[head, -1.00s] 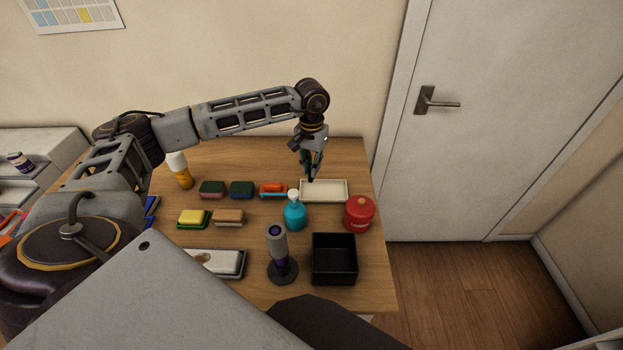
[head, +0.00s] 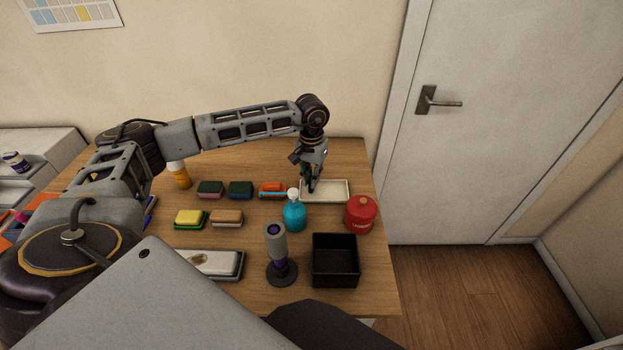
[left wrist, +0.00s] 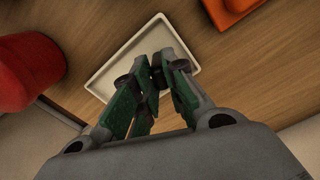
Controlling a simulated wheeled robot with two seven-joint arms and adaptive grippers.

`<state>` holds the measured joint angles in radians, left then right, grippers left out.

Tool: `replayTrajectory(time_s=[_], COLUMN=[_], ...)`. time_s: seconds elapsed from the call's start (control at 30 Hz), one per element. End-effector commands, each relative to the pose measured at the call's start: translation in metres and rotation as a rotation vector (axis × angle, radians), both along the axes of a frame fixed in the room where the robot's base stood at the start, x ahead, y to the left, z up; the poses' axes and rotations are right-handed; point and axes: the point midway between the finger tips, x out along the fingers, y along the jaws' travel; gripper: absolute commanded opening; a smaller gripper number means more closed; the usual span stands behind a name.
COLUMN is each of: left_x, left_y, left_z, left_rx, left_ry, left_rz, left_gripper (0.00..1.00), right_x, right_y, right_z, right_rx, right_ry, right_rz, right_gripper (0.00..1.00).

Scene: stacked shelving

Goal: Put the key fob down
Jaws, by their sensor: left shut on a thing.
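My left gripper (head: 311,188) points down at the left part of a shallow cream tray (head: 335,190) at the back right of the table. In the left wrist view the gripper (left wrist: 152,76) is shut on a small dark thing, the key fob (left wrist: 156,76), between its green-sided fingers. The fingers hide most of the fob. The tray (left wrist: 117,62) lies beneath the fingertips and looks empty where it shows. I cannot tell whether the fob touches it. My right gripper is not in view.
A teal pump bottle (head: 294,214) stands just in front of the tray, and a red canister (head: 361,213) at its front right. An orange-topped sponge (head: 271,190) lies left of it. A black open box (head: 335,261) and a grey-purple stand (head: 278,255) are nearer me.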

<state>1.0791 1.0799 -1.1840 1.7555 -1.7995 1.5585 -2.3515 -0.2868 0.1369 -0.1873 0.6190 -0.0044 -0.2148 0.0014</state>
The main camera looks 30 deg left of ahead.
Motion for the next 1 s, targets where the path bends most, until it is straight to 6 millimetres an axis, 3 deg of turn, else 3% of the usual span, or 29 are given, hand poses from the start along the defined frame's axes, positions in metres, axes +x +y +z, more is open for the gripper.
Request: replayTrajectory(time_s=[0.43,0.47,0.6,1.0], left_x=[0.0,0.0,0.0,0.0], left_y=[0.0,0.0,0.0,0.0], left_z=[-0.003,-0.002,-0.002,-0.001], left_rx=[0.0,0.0,0.0,0.0], left_ry=[0.0,0.0,0.0,0.0], left_rz=[0.0,0.0,0.0,0.0], left_gripper=[0.0,0.16,0.34,0.35], right_x=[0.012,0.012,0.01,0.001], right_y=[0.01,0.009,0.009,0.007], right_z=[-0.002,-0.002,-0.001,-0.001], right_rx=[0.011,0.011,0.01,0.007], right_ry=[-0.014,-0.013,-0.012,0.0], right_rz=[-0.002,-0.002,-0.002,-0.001], right_gripper=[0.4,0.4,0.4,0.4])
